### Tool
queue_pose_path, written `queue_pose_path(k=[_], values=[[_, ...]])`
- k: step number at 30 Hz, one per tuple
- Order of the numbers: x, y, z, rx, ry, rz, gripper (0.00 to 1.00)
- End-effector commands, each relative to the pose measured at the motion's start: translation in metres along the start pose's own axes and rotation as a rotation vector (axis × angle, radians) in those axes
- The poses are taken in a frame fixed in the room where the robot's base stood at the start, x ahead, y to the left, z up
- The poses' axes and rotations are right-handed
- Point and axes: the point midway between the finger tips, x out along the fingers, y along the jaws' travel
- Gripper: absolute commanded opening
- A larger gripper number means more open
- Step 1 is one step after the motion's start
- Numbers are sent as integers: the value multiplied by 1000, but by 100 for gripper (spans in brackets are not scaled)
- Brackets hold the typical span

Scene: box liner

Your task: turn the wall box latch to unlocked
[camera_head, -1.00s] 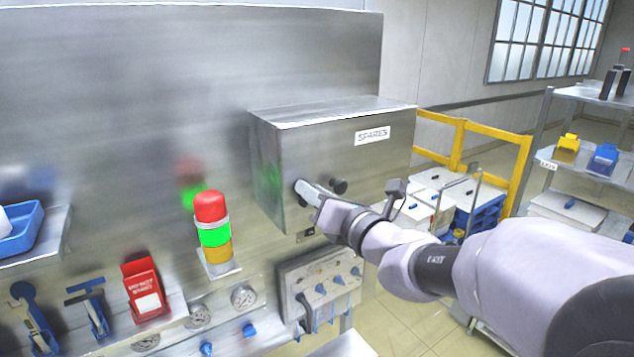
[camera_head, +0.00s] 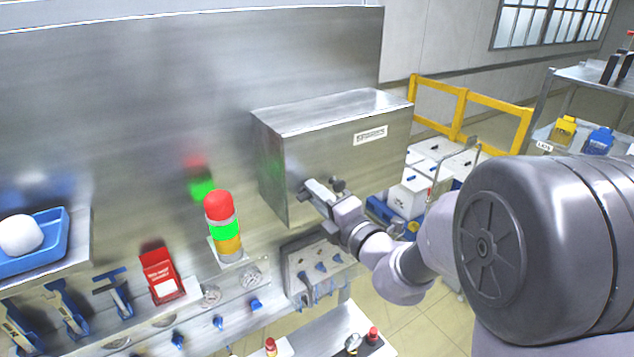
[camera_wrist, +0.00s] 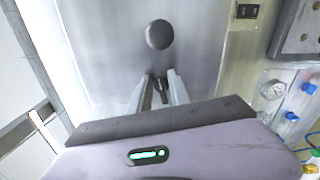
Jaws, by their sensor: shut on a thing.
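The wall box (camera_head: 345,150) is a grey metal box on the steel panel, with a white label on its front. A dark round knob (camera_head: 338,184) sticks out of its front, and the same knob (camera_wrist: 159,34) shows near the top of the wrist view. My gripper (camera_head: 316,190) is at the lower left of the box front, beside the knob. In the wrist view its fingers (camera_wrist: 159,90) are closed around the small dark latch (camera_wrist: 160,84). The fingers hide most of the latch, so I cannot tell its exact turn.
A red, green and amber stack light (camera_head: 223,228) stands left of the box. A grey panel with blue levers (camera_head: 318,268) sits just below the box. A yellow rail (camera_head: 470,110) and white boxes (camera_head: 410,195) are to the right.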

Motion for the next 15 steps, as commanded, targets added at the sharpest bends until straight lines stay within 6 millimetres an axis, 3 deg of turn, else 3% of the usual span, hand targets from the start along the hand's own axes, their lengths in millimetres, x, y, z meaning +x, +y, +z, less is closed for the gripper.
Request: queue_pose_path(k=[15], values=[[0,-2,-1,192,1,-1,0]])
